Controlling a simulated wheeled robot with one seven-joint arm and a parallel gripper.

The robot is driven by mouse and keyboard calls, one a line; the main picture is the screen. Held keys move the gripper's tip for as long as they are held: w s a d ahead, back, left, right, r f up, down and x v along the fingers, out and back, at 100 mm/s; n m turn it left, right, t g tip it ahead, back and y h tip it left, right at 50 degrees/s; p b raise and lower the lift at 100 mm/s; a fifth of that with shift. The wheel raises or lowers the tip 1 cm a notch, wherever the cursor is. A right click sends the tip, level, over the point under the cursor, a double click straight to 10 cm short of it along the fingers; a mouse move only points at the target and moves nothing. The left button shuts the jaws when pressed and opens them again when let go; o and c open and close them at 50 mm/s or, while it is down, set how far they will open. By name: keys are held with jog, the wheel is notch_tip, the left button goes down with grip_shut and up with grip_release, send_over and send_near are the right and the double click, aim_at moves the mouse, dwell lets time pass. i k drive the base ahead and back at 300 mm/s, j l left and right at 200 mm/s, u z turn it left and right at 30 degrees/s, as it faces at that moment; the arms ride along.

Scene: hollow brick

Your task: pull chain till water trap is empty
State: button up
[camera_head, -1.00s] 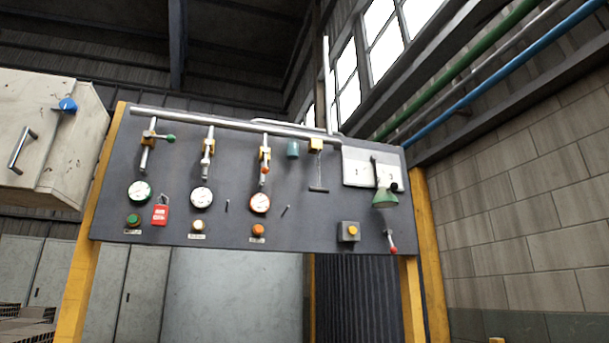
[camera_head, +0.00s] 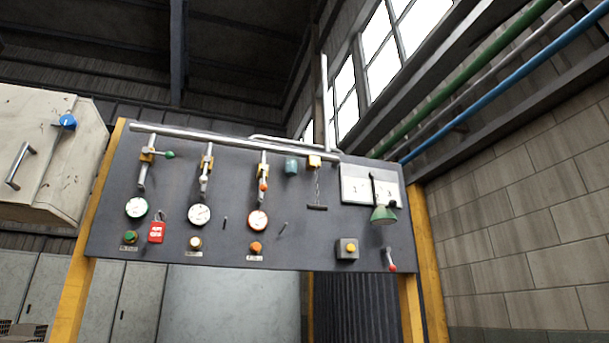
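A thin chain (camera_head: 317,188) hangs from a brass valve (camera_head: 314,162) on the upper part of a dark panel (camera_head: 226,262). A short dark bar handle (camera_head: 317,207) is at the chain's lower end. A small teal cup-shaped part (camera_head: 291,167) sits just left of the brass valve. A green cone-shaped part (camera_head: 383,214) is on the panel's right side. I cannot tell which part is the water trap or how much water is in it. My gripper is not in view.
The panel stands on yellow posts (camera_head: 75,285). It also bears several gauges, valves and buttons, and a red tag (camera_head: 156,232). A beige cabinet (camera_head: 50,150) juts in at left. A block wall (camera_head: 520,220) is at right.

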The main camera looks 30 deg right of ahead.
aim_at(321, 207)
jog(key=i+j+z, duration=0.3)
jog(key=i+j, duration=0.15)
jog(key=i, duration=0.15)
jog(key=i+j+z, duration=0.25)
jog(key=i+j, duration=0.25)
